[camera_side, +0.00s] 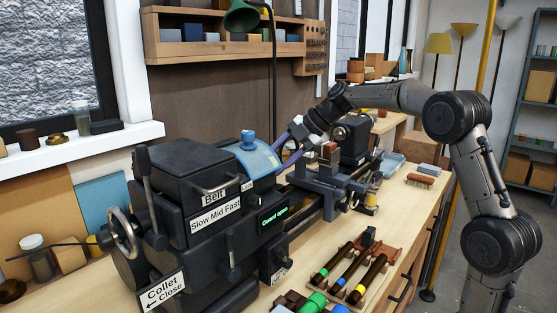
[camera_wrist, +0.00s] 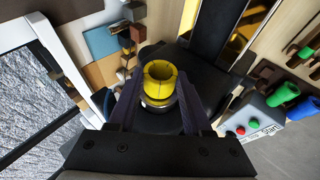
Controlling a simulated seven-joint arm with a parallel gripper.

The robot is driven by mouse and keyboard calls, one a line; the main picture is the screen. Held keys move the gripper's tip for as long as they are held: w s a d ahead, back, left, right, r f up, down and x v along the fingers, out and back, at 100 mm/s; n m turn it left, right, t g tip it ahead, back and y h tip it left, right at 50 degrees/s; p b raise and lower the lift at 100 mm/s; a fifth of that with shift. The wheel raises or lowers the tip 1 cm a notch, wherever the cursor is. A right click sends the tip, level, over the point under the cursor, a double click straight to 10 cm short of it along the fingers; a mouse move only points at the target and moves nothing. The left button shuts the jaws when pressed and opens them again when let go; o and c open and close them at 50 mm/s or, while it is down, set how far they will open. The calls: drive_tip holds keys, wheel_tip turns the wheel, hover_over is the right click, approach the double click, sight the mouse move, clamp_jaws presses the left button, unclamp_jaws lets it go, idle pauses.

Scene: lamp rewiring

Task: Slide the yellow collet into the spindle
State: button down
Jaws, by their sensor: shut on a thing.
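The yellow collet (camera_wrist: 160,78) is a slotted ring-shaped sleeve between the dark fingers of my gripper (camera_wrist: 159,97) in the wrist view. My gripper is shut on it, and a silvery band shows under its yellow part. In the side view, my gripper (camera_side: 287,157) is just right of the blue guard (camera_side: 259,158) on the black lathe headstock (camera_side: 185,190). The spindle opening cannot be made out in either view, and the collet is hidden in the side view. I cannot tell whether the collet touches the spindle.
A green display reads "Guard open" (camera_side: 274,219). A "Collet Close" sign (camera_side: 163,291) is by the handwheel (camera_side: 124,235). Dark tools with coloured bands (camera_side: 345,268) lie on the bench in front. A control box (camera_wrist: 250,122) with red and green buttons shows at right in the wrist view.

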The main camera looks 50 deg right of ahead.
drive_tip(key=shift+a, duration=0.2)
drive_tip(key=shift+c, duration=1.2)
unclamp_jaws()
drive_tip(key=shift+s+r, duration=0.1)
